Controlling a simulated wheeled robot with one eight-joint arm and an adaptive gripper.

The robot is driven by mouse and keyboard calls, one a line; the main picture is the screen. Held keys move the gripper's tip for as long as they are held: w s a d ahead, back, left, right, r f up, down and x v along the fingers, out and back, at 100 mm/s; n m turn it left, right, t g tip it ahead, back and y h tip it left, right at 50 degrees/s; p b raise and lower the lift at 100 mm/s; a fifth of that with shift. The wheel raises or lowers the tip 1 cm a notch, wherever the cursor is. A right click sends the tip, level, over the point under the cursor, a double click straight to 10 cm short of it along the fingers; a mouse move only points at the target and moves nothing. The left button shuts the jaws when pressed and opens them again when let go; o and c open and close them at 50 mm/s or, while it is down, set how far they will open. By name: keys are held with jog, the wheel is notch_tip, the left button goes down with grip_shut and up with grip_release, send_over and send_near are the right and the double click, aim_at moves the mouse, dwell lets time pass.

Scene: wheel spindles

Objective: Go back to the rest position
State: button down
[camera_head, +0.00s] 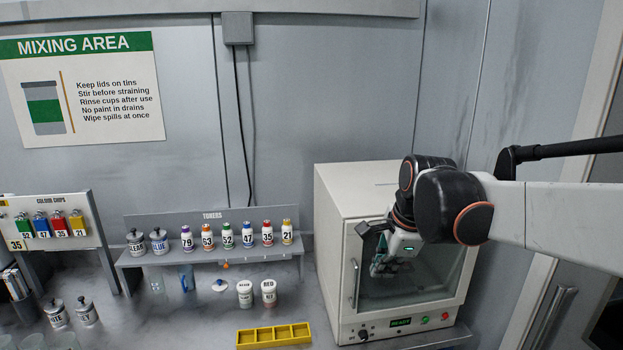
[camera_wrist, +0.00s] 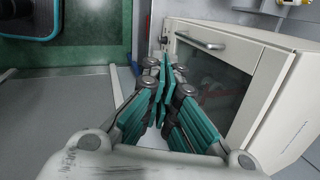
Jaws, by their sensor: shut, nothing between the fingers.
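My gripper (camera_head: 383,262) hangs in front of the white cabinet machine at the right of the head view, with my arm reaching in from the right edge. In the wrist view my gripper (camera_wrist: 163,88) shows its teal fingers closed together with nothing between them. The white machine (camera_head: 335,215) has a dark glass door, which looks shut, with a vertical handle at its left side. In the wrist view the machine (camera_wrist: 275,105) and its door handle (camera_wrist: 200,41) lie just beyond and right of the fingers. I cannot tell whether the fingers touch the door.
A toner shelf (camera_head: 205,258) with several numbered bottles stands left of the machine. A colour chip rack (camera_head: 85,238) and more tins are at the far left.

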jog(key=s+d+f+n+t+h+b, duration=0.1)
jog(key=s+d+f+n+t+b, duration=0.2)
jog(key=s+f+n+b, duration=1.2)
jog(key=s+d+f+n, duration=0.1)
jog(key=s+f+n, duration=0.1)
jog(key=s+f, duration=0.3)
jog(key=shift+s+d+f+n, duration=0.2)
jog(key=shift+s+f+n, duration=0.1)
jog(key=shift+s+f, duration=0.1)
dwell(0.5)
